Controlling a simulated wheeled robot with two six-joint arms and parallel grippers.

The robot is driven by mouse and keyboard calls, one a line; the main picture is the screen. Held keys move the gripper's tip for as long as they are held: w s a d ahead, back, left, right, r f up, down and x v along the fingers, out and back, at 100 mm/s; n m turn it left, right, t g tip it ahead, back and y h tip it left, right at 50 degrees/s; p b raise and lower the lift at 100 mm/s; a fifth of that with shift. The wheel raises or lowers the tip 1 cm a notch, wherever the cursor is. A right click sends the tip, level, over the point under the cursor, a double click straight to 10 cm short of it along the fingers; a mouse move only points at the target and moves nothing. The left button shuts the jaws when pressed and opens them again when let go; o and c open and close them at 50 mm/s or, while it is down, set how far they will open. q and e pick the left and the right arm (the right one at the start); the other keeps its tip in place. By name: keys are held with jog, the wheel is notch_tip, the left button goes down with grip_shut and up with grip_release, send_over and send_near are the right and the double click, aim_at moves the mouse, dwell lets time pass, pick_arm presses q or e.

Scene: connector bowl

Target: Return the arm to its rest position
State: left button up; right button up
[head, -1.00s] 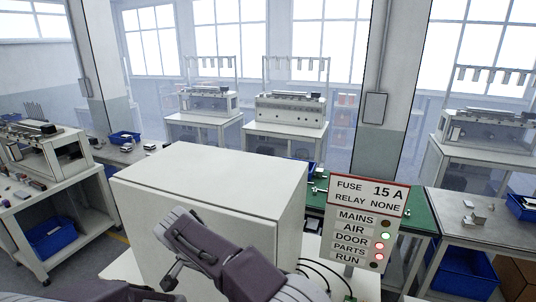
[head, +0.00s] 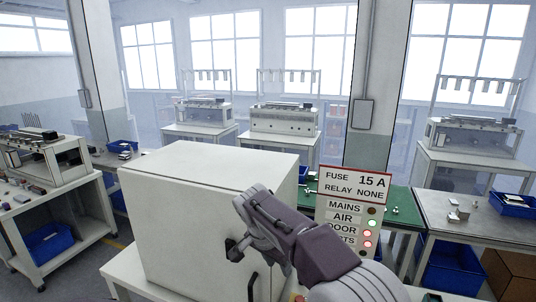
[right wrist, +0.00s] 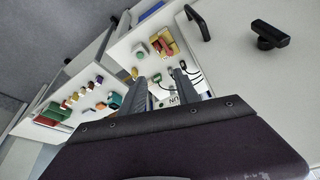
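My right gripper (head: 250,225) is raised in front of the white cabinet (head: 190,230), its arm coming in from the bottom right. In the right wrist view its two fingers (right wrist: 160,90) stand apart with nothing held between them. The cabinet door carries a black knob (head: 235,248) and a black handle (head: 252,286). Both show in the right wrist view, the knob (right wrist: 268,38) and the handle (right wrist: 197,22), clear of the fingers. My left gripper is in no view.
A sign (head: 352,200) reads fuse 15 A, relay none, with green and red lamps; my arm hides its lower part. Benches with blue bins (head: 455,265) stand around.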

jog(key=s+d+f+g+b, duration=0.2)
jog(key=s+d+f+b, duration=0.4)
jog(key=d+f, duration=0.6)
jog(key=s+d+f+n+y, duration=0.2)
jog(key=s+f+n, duration=0.5)
jog(key=s+f, duration=0.4)
jog(key=s+d, duration=0.1)
jog(key=s, duration=0.2)
jog(key=shift+s+d+n+y, duration=0.2)
jog(key=shift+s+n+y, duration=0.15)
jog(key=shift+n+y, duration=0.05)
jog(key=shift+s+r, duration=0.15)
jog(key=shift+s, duration=0.05)
jog(key=shift+w, duration=0.1)
